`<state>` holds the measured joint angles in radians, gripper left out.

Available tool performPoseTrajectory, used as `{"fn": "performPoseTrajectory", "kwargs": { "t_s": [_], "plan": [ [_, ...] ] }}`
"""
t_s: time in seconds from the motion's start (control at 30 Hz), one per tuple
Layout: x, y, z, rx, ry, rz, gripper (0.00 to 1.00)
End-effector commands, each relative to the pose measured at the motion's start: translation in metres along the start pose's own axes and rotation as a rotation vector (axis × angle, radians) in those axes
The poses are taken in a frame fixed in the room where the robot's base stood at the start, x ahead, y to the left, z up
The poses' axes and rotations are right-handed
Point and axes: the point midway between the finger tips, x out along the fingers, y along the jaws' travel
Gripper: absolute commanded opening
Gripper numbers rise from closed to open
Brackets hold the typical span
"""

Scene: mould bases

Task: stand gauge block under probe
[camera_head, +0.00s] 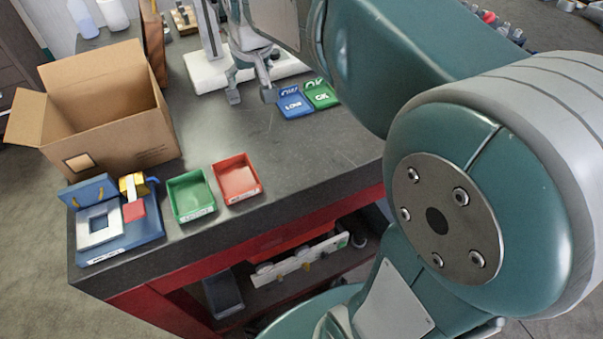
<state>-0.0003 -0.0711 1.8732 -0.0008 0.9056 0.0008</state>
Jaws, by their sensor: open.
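My gripper (251,96) hangs above the dark bench top with its fingers spread, and I see nothing between them. Behind it stands a measuring stand with a pale base (205,76) and an upright column (209,30). Its probe tip is hidden or cannot be made out behind my gripper and arm. I cannot tell for sure which thing is the gauge block. A small red block (134,211) sits on a blue fixture (147,229) at the bench's front left corner, beside a white square frame (98,226) and a yellow part (132,185).
An open cardboard box (118,135) stands at the left. A green bin (190,196) and a red bin (237,179) sit along the front edge. Blue (294,104) and green (322,96) labelled pads lie right of my gripper. The middle of the bench is clear.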

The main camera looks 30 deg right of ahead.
Motion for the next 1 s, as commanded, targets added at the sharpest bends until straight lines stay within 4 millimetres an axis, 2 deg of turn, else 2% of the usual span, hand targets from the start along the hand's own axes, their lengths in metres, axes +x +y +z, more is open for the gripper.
{"fn": "performPoseTrajectory", "kwargs": {
  "t_s": [0.03, 0.2, 0.43, 0.8, 1.0],
  "plan": [
    [-0.009, 0.0, 0.013, 0.0, 0.006, 0.0, 0.77],
    [-0.029, 0.0, 0.053, 0.0, 0.017, 0.0, 0.77],
    [-0.046, 0.0, 0.11, 0.0, 0.033, 0.0, 0.77],
    [-0.051, 0.0, 0.199, 0.0, 0.055, 0.0, 0.77],
    [-0.048, 0.0, 0.22, 0.0, 0.058, 0.0, 0.77]
  ]
}}
